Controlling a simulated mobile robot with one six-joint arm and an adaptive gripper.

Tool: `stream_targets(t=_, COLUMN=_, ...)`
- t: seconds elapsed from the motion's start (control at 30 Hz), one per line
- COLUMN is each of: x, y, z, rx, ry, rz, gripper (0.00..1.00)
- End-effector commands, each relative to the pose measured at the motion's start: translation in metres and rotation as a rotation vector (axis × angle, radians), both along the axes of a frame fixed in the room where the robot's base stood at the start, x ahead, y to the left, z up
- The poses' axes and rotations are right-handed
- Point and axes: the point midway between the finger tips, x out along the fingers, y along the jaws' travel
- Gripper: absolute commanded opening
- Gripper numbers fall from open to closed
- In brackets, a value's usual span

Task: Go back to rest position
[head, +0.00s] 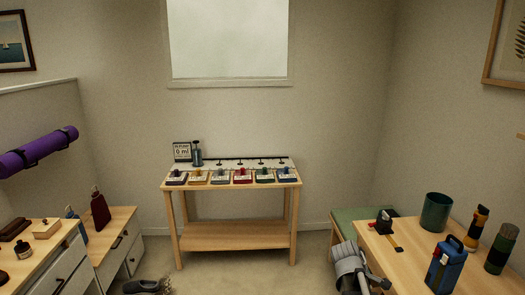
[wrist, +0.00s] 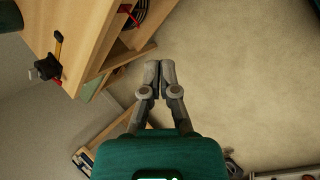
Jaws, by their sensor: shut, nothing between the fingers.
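My gripper (wrist: 160,68) is in the middle of the wrist view, its two grey fingers shut together with nothing between them. It points over bare beige floor, beside the open side of a wooden desk (wrist: 93,22). In the head view a grey part of my arm shows low on the right, beside the front edge of the right desk (head: 402,262). The fingertips are not clear there.
A wooden stand (head: 232,184) with several small coloured items is by the back wall. The right desk holds a green cup (head: 435,212) and a blue box-like item (head: 445,264). Left cabinets (head: 118,243) flank the floor. A dark object (head: 146,286) lies on the floor.

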Motion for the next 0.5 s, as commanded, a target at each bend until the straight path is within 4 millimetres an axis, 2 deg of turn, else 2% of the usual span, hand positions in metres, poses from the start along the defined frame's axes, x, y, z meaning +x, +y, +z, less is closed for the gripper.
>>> stream_targets(t=0.03, x=-0.009, y=0.014, z=0.000, rx=0.050, ry=-0.025, rz=-0.052, gripper=0.00)
stream_targets(t=0.2, x=-0.030, y=0.059, z=-0.006, rx=0.224, ry=-0.094, rz=-0.255, gripper=0.00)
stream_targets(t=0.5, x=-0.068, y=0.131, z=-0.006, rx=0.475, ry=-0.122, rz=-0.607, gripper=0.00)
